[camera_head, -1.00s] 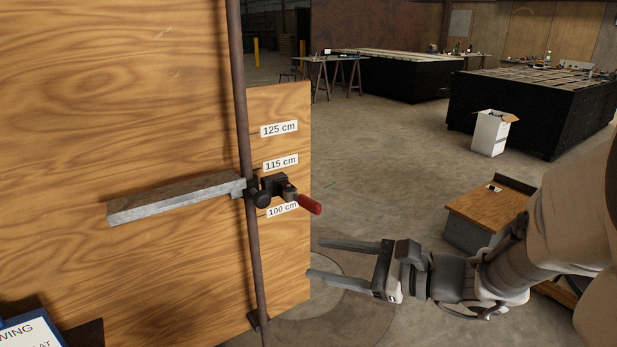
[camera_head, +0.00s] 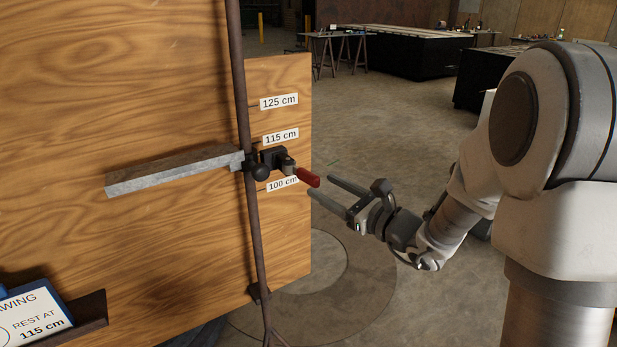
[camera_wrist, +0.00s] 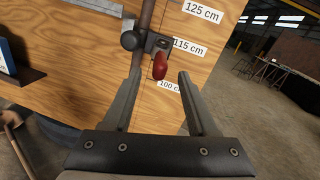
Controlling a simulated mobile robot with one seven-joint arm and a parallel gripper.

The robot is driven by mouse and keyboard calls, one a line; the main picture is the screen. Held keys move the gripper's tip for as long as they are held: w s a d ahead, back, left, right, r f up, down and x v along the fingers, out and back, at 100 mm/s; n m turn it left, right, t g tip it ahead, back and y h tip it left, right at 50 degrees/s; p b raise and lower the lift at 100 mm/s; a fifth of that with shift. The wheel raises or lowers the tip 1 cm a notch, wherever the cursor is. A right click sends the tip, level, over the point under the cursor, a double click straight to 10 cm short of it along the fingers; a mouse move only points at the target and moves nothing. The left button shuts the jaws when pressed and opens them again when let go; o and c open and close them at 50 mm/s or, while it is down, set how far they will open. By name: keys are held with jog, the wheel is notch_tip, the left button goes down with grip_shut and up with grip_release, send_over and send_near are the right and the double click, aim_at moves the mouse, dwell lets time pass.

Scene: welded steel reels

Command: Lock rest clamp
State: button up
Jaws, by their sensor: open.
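The rest clamp (camera_head: 268,162) is a dark block with a round black knob, fixed on a rusty vertical post (camera_head: 248,120). Its red handle (camera_head: 308,177) sticks out to the right and slightly down. A grey steel rest bar (camera_head: 170,172) extends left from the clamp. The clamp sits between the 115 cm label (camera_head: 280,137) and the 100 cm label (camera_head: 283,184). My gripper (camera_head: 328,187) is open and empty, just right of the handle. In the wrist view, the red handle (camera_wrist: 160,66) lies ahead of and between the open fingertips (camera_wrist: 160,74); contact is not visible.
A wooden board (camera_head: 150,80) stands behind the post. A 125 cm label (camera_head: 279,102) is above. A drawing card (camera_head: 35,312) at lower left reads "REST AT 115 cm". Dark benches (camera_head: 410,52) stand far back; open floor lies right of the board.

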aim_at(291, 168)
jog(key=x, duration=0.6)
jog(key=shift+c, duration=0.2)
grip_shut()
dwell(1.2)
